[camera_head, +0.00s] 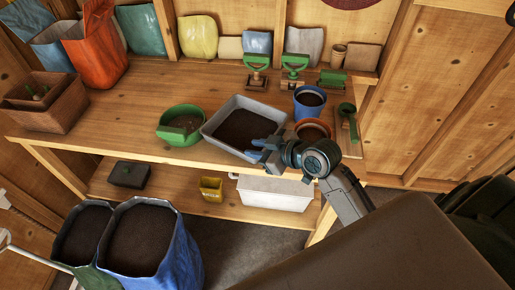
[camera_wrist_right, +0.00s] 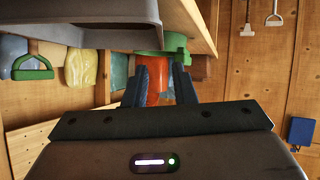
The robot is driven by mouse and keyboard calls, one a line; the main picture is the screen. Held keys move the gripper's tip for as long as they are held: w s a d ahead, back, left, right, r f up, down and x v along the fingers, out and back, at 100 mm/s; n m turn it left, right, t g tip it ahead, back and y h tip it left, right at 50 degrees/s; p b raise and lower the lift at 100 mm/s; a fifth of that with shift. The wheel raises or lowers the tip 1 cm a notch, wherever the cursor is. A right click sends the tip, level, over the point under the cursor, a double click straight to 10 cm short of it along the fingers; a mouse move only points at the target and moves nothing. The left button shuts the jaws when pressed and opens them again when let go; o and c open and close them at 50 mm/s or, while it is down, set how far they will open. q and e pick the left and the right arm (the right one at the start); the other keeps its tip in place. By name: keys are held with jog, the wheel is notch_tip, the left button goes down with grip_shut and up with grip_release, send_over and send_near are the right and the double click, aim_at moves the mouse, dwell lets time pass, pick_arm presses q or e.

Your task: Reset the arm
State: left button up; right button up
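My right gripper (camera_head: 257,150) is at the front edge of the workbench (camera_head: 115,100), by the front right corner of the grey soil tray (camera_head: 214,120). I cannot tell whether it touches the tray. In the right wrist view its two dark fingers (camera_wrist_right: 160,88) stand apart with nothing held between them. An orange bag (camera_wrist_right: 153,88) shows in the background through the gap. My left gripper is not in view.
A green bowl (camera_head: 180,125) stands left of the tray. A blue pot (camera_head: 308,103) and a terracotta pot (camera_head: 315,127) stand right. A white bin (camera_head: 272,193) sits on the lower shelf. Soil sacks (camera_head: 160,250) stand in front at left.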

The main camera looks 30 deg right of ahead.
dwell(0.5)
jog(key=s+d+f+m+g+h, duration=0.35)
jog(key=s+f, duration=0.25)
jog(key=s, duration=0.5)
jog(key=s+d+f+m+g+h, duration=0.2)
jog(key=s+f+m+g+h, duration=0.3)
jog(key=s, duration=0.6)
jog(key=d+f+n+y, duration=0.1)
jog(key=d+f+n, duration=0.15)
jog(key=f, duration=2.65)
jog(key=s+d+f+m+g, duration=0.1)
jog(key=s+f, duration=1.6)
jog(key=f, duration=0.3)
jog(key=shift+s+d, duration=0.35)
jog(key=shift+d, duration=0.05)
jog(key=shift+f+y, duration=0.1)
jog(key=shift+y, duration=0.15)
